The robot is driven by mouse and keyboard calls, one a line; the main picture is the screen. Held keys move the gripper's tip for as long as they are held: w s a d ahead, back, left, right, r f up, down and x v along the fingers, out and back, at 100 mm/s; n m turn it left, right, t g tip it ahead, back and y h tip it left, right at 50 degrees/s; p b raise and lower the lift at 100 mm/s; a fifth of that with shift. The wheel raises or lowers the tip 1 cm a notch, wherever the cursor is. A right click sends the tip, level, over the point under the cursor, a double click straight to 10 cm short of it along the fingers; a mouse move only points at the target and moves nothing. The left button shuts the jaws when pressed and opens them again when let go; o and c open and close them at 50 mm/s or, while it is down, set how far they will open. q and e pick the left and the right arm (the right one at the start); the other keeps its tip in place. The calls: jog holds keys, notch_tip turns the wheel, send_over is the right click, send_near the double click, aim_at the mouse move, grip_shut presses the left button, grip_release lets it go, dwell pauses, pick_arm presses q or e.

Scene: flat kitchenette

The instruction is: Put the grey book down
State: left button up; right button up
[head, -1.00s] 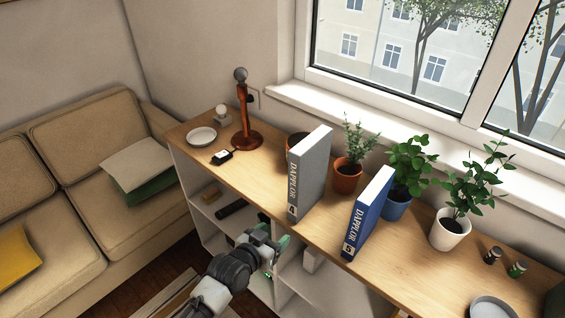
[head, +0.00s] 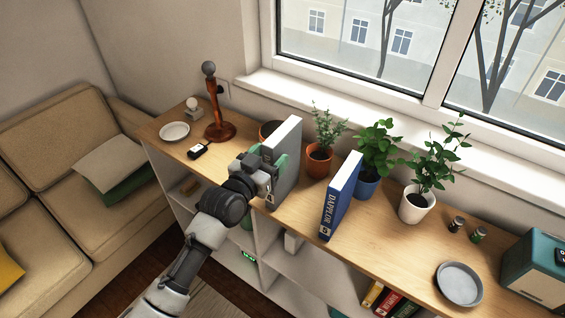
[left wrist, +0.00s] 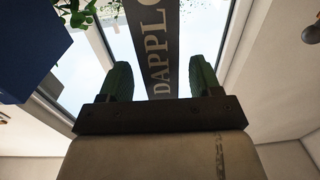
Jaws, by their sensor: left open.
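The grey book (head: 290,182) stands upright on the wooden top of the low shelf unit (head: 401,248). My left gripper (head: 268,163) is at its spine, with the green fingers on either side of it. In the left wrist view the dark, lettered spine of the grey book (left wrist: 160,40) rises between the two open fingers (left wrist: 163,80). A gap shows on each side there, so the jaws are not closed on it. The gripper hides much of the spine in the head view. My right gripper is not in view.
A blue book (head: 340,195) stands upright to the right. Behind are a brown pot (head: 268,130) and potted plants (head: 319,160). A lamp (head: 217,115), a white dish (head: 174,131) and a small black-and-white object (head: 198,151) are left. A grey plate (head: 459,284) lies right.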

aim_at(285, 139)
pick_arm(q)
jog(key=x, duration=0.3)
jog(key=shift+w, duration=0.15)
jog(key=shift+c, duration=1.1)
grip_shut()
jog(key=shift+r, duration=0.1)
